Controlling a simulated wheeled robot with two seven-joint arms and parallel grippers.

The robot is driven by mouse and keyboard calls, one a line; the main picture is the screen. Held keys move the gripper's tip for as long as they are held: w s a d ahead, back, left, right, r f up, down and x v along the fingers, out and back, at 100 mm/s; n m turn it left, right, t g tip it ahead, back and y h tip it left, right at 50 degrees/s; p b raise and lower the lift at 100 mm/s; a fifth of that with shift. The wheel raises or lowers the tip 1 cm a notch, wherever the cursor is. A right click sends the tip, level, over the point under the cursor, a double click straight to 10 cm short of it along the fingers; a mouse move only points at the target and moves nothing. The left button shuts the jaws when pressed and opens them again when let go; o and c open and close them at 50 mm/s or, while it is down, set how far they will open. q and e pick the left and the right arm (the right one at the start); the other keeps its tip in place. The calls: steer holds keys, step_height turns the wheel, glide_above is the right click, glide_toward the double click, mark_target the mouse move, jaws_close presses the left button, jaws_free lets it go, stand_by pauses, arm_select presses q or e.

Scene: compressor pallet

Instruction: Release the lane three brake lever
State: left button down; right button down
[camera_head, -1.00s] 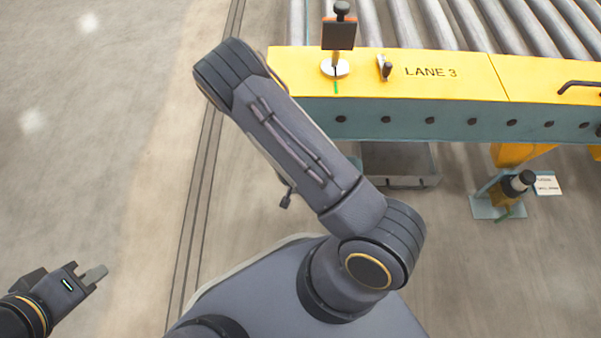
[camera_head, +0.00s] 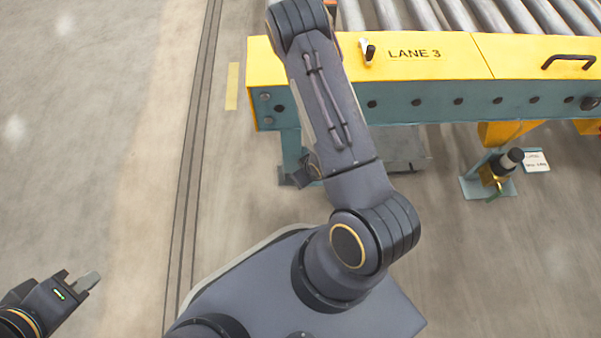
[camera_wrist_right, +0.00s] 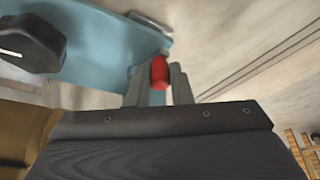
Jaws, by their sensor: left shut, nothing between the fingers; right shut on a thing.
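In the right wrist view, a red grip (camera_wrist_right: 160,72) sits between the fingers of my right gripper (camera_wrist_right: 161,84), which is shut on it. I take it for the brake lever's handle; the rest of the lever is hidden. The head view does not show this grip, and my right arm covers part of the conveyor end there. The yellow LANE 3 beam (camera_head: 455,58) spans the upper right of the head view. My left gripper (camera_head: 92,281) is shut and empty at the lower left, over bare floor, far from the beam.
A teal part (camera_wrist_right: 100,40) and a black knob (camera_wrist_right: 30,42) are close to the right gripper. A small black-handled lever (camera_head: 369,53) stands on the beam. A dark bar handle (camera_head: 568,61) and a black-topped device (camera_head: 497,172) are farther right. Left floor is clear.

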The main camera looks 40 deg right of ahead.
steer(key=shift+s+d+n+y, duration=0.25)
steer(key=shift+d+n+y, duration=0.15)
steer(key=shift+n, duration=0.6)
steer(key=c, duration=1.6)
jaws_free()
steer(key=p+v, duration=0.4)
steer(key=v, duration=0.3)
steer(key=shift+s+d+r, duration=0.15)
steer(key=shift+r, duration=0.25)
